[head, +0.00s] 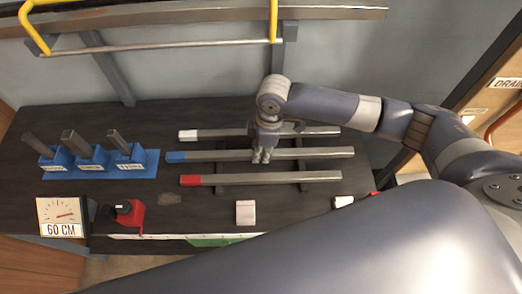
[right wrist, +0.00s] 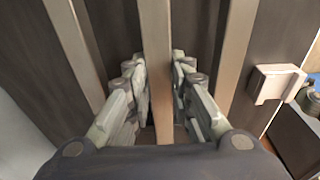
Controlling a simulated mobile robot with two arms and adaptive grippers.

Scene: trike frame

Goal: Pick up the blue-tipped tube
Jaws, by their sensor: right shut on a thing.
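The blue-tipped tube (head: 315,153) is a long grey square bar with a blue left end. It lies level as the middle of three parallel tubes over the dark bench. In the right wrist view the tube (right wrist: 155,50) runs between the two fingers of my right gripper (right wrist: 160,100). The blue tip is out of that view. The white-tipped tube (head: 225,133) lies behind and the red-tipped tube (head: 260,179) in front. My left gripper is not in view.
Blue holders (head: 90,158) with upright grey pieces stand at the bench's left. A 60 CM gauge (head: 62,217), a red tool (head: 130,214) and a pale block (head: 245,212) are near the front edge. A yellow-ended rail (head: 180,48) runs along the back wall.

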